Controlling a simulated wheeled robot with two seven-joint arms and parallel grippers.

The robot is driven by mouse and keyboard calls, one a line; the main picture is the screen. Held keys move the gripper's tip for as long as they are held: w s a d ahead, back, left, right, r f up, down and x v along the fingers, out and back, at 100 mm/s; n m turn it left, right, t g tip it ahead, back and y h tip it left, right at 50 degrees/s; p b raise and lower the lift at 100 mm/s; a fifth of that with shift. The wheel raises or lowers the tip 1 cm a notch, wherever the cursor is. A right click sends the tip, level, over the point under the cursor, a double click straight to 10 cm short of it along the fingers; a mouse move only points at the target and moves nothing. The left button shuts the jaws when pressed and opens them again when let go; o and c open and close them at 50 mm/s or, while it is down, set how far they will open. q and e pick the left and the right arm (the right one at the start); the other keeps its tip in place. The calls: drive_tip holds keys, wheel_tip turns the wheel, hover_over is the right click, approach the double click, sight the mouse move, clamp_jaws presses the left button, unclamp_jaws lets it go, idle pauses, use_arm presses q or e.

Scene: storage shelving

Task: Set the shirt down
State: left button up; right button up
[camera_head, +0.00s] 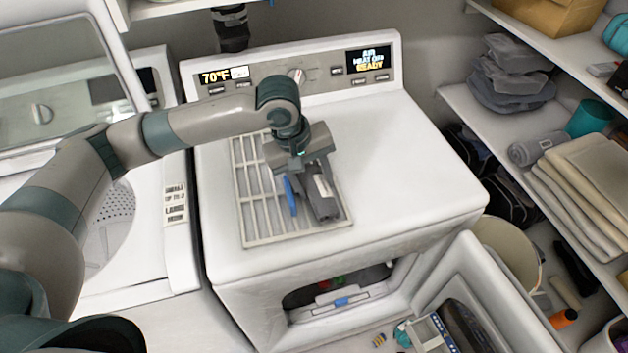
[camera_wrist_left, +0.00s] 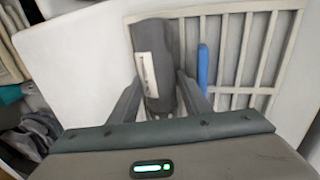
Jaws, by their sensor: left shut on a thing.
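My left gripper (camera_head: 310,190) points down over the top of the white dryer (camera_head: 390,150). It is shut on a grey item with a white label, which I take to be the shirt (camera_head: 323,203). In the left wrist view the shirt (camera_wrist_left: 155,60) stands narrow between the two fingers (camera_wrist_left: 160,105). My right gripper is not in view.
The dryer top is clear right of the rack. A control panel (camera_head: 330,72) runs along its back. An open washer (camera_head: 120,210) stands left. Shelves at right hold folded grey clothes (camera_head: 512,75) and beige towels (camera_head: 580,180). The dryer door (camera_head: 490,275) hangs open.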

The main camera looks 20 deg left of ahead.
use_arm(q)
drive_tip(key=shift+s+f, duration=0.1)
drive_tip(key=shift+f, duration=0.05)
drive_tip(key=shift+s+f, duration=0.35)
drive_tip(key=shift+f, duration=0.3)
drive_tip(key=o, duration=1.1)
drive_tip(key=shift+d+f, duration=0.1)
drive_tip(key=shift+o, duration=0.2)
drive_tip(key=shift+w+r+b, duration=0.25)
drive_tip(key=shift+r+b, duration=0.1)
drive_tip(key=shift+r, duration=0.1)
drive_tip(key=b+v, duration=0.2)
drive_tip(key=v, duration=1)
drive_tip(key=shift+w+r, duration=0.2)
drive_tip(key=shift+r, duration=0.25)
